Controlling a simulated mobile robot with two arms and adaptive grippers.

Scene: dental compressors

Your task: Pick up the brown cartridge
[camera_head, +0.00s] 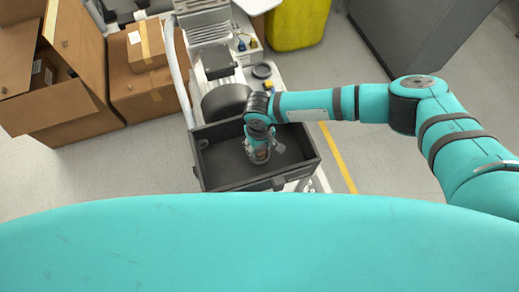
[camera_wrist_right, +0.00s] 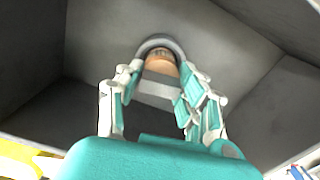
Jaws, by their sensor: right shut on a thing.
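The brown cartridge (camera_wrist_right: 161,62) shows in the right wrist view as a round brown end inside a grey curved rim. The fingers of my right gripper (camera_wrist_right: 160,88) are closed around it, one on each side. In the head view my right gripper (camera_head: 259,155) points down into a dark open bin (camera_head: 200,171), and the cartridge is mostly hidden there by the gripper. I cannot tell whether the cartridge touches the bin's floor. My left gripper is not in either view.
The bin's walls surround my right gripper. A white cart with a compressor (camera_head: 226,101) stands behind the bin. Cardboard boxes (camera_head: 72,85) are at the left, a yellow container (camera_head: 298,24) at the back and a grey cabinet (camera_head: 420,35) at the right. Floor right of the bin is clear.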

